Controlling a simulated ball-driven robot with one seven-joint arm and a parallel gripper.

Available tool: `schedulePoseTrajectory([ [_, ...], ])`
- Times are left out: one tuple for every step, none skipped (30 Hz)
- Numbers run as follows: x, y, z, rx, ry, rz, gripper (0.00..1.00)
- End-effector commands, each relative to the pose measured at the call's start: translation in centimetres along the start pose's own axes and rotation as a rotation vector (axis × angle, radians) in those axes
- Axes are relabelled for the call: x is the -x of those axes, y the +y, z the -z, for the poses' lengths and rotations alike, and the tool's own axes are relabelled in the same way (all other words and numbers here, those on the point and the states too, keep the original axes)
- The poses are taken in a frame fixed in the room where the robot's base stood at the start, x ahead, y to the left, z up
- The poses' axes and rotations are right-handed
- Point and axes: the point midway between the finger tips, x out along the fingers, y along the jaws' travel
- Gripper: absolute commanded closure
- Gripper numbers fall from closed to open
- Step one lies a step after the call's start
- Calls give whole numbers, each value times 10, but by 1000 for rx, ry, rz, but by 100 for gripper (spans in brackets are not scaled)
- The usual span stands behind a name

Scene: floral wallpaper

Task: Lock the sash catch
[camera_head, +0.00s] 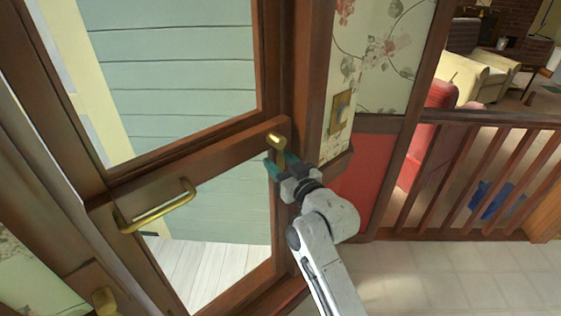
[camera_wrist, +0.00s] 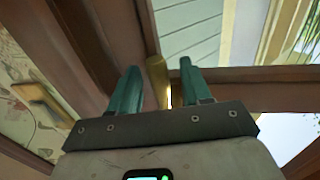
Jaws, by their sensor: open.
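The brass sash catch (camera_head: 276,143) sits at the right end of the wooden middle rail of the glazed door or window, close to the frame post. Its knob end is visible in the head view, while its lower part is partly hidden by my gripper (camera_head: 281,163). My gripper has teal fingers and is just below the catch. In the wrist view, the fingers are spread apart, and the brass catch (camera_wrist: 156,78) shows between them, nearer the far side of the fingertips. I cannot tell whether either finger touches it.
A brass bar handle (camera_head: 157,207) is on the rail to the left. A brass wall plate (camera_head: 341,110) is on the floral wallpaper to the right. A wooden railing (camera_head: 470,180) stands farther right. The tiled floor (camera_head: 450,275) below it is clear.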

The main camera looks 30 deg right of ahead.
Motion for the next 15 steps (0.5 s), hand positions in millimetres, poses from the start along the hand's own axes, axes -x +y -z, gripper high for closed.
schedulePoseTrajectory([
  [-1,0,0,0,0,0,52],
  [-2,0,0,0,0,0,52],
  [-2,0,0,0,0,0,52],
  [-2,0,0,0,0,0,52],
  [-2,0,0,0,-1,0,52],
  [-2,0,0,0,-1,0,52],
  [-2,0,0,0,-1,0,52],
  [-2,0,0,0,-1,0,52],
  [-2,0,0,0,-1,0,54],
  [-2,0,0,0,-1,0,57],
  [-2,0,0,0,-1,0,60],
  [-2,0,0,0,-1,0,64],
  [-2,0,0,0,-1,0,66],
  [-2,0,0,0,-1,0,69],
  [-2,0,0,0,-1,0,73],
])
